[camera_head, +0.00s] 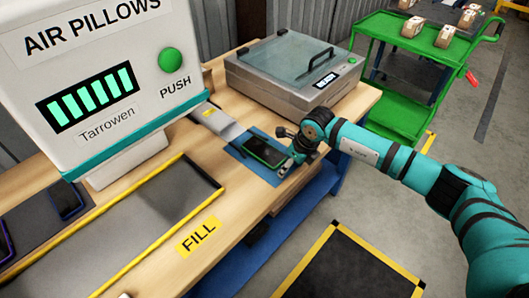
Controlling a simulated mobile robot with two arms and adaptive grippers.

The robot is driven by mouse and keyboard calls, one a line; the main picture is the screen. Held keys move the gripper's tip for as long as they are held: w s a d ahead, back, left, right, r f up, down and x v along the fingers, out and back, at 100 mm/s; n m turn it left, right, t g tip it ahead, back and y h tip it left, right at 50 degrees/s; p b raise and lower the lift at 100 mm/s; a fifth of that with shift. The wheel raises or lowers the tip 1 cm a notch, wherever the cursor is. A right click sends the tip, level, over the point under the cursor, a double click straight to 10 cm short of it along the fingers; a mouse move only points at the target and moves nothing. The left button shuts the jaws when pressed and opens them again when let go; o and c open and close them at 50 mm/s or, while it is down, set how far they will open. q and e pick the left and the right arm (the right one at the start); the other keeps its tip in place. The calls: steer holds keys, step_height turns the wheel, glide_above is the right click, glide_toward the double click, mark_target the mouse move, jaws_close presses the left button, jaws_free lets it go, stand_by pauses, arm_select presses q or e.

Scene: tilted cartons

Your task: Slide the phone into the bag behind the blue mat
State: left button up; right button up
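A dark phone (266,151) with a green edge lies flat on the blue mat (239,153) on the wooden table. A flat grey bag-like item (220,124) lies just behind the mat; I cannot make out its opening. My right gripper (287,166) is low at the right end of the phone and mat, with its arm coming in from the right. Its fingers are small and partly hidden, so I cannot tell if they are open or touch the phone. My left gripper is not in view.
A grey machine with a clear lid (290,65) stands behind the mat. A large white air pillow machine (105,60) fills the upper left. A yellow-edged tray (130,230) and another dark phone (67,200) lie at left. A green cart (405,60) stands back right.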

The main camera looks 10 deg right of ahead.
mark_target(264, 151)
steer(key=shift+w+a+f+b, duration=0.1)
steer(key=shift+w+a+b, duration=1.15)
steer(key=shift+w+b, duration=0.35)
steer(key=shift+w+a+b, duration=0.3)
steer(key=shift+b, duration=0.1)
steer(key=shift+w+a+b, duration=0.6)
steer(key=shift+w+b, duration=0.2)
steer(key=shift+b, duration=0.1)
steer(key=shift+w+a+b, duration=0.55)
steer(key=shift+w+b, duration=0.2)
steer(key=shift+b, duration=0.15)
steer(key=shift+w+a+b, duration=0.3)
steer(key=shift+w+b, duration=0.05)
steer(key=shift+b, duration=0.05)
steer(key=shift+w, duration=0.1)
